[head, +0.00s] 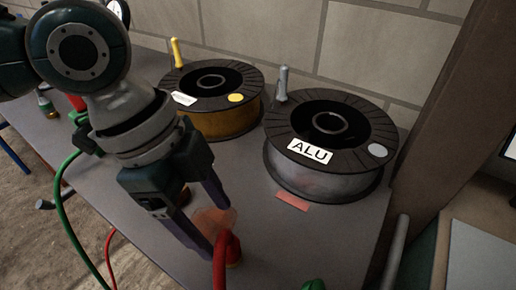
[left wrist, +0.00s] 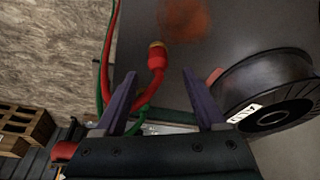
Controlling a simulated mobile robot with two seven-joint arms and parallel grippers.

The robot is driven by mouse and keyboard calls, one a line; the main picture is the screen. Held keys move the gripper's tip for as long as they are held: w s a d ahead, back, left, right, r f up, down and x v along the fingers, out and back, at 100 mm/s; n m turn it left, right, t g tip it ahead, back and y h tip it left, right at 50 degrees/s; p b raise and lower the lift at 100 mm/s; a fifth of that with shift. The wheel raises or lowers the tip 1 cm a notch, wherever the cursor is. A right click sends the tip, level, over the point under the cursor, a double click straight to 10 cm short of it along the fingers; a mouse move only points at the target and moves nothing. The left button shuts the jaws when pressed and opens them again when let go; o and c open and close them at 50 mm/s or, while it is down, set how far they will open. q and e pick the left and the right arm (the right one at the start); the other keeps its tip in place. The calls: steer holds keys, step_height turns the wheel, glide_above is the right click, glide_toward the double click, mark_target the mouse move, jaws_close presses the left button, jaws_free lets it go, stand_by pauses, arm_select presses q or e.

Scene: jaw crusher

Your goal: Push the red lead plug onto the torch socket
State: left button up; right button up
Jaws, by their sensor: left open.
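The red lead plug (head: 233,248) stands on the grey bench in the head view, its red cable curving down out of the picture. In the left wrist view the red lead (left wrist: 156,72) ends in a brass-coloured tip (left wrist: 157,46). My left gripper (head: 214,228) is open and low over the bench, close beside the plug. In the left wrist view its two purple fingers (left wrist: 158,74) stand on either side of the red lead, with a gap on both sides. I cannot make out the torch socket for certain. My right gripper is not in view.
A spool with yellowish wire (head: 225,122) and a spool marked ALU (head: 320,178) stand behind the gripper. A reddish patch (head: 208,216) lies by the fingers. Green cable (head: 63,205) hangs over the left edge. Bench right of the plug is mostly clear.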

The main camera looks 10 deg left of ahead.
mark_target(224, 239)
arm_select(q)
steer(key=shift+d+f, duration=0.15)
steer(key=shift+f, duration=0.3)
steer(key=b+x, duration=0.1)
steer(key=x, duration=0.4)
steer(key=shift+s+f, duration=0.1)
steer(key=shift+s, duration=0.05)
jaws_close()
stand_by(0.5)
